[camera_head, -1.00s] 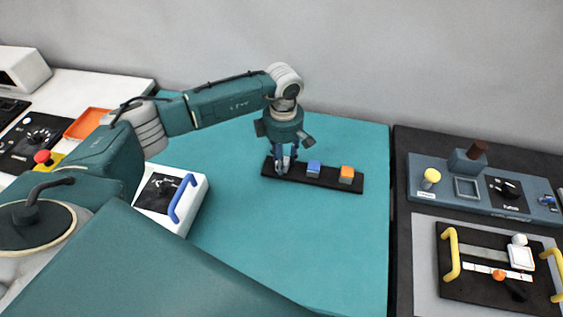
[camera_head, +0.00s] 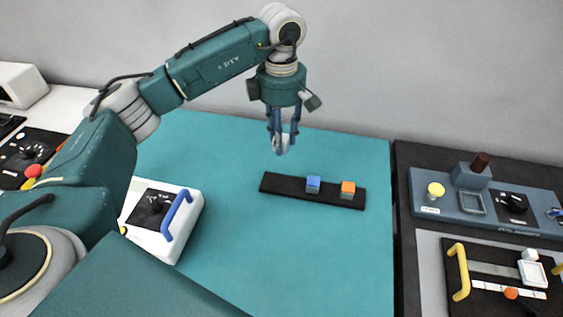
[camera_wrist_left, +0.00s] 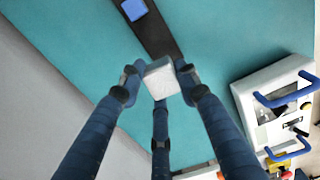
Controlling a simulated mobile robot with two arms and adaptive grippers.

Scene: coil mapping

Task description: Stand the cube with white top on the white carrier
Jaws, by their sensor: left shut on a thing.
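The cube with the white top (camera_wrist_left: 161,77) is held between the fingers of my left gripper (camera_head: 282,148). In the left wrist view its white face shows between the fingertips. In the head view the gripper hangs in the air above the far part of the teal mat, and the fingers partly hide the cube. The white carrier appears to be the small white square piece (camera_head: 533,274) on the black plate at the far right, well away from the gripper. My right gripper is out of view.
A black strip (camera_head: 285,186) on the teal mat (camera_head: 300,250) holds a blue-topped cube (camera_head: 313,184) and an orange-topped cube (camera_head: 348,189). A white box with a blue handle (camera_head: 176,215) stands left. Yellow handles (camera_head: 460,272) and a grey-blue console (camera_head: 435,209) are at right.

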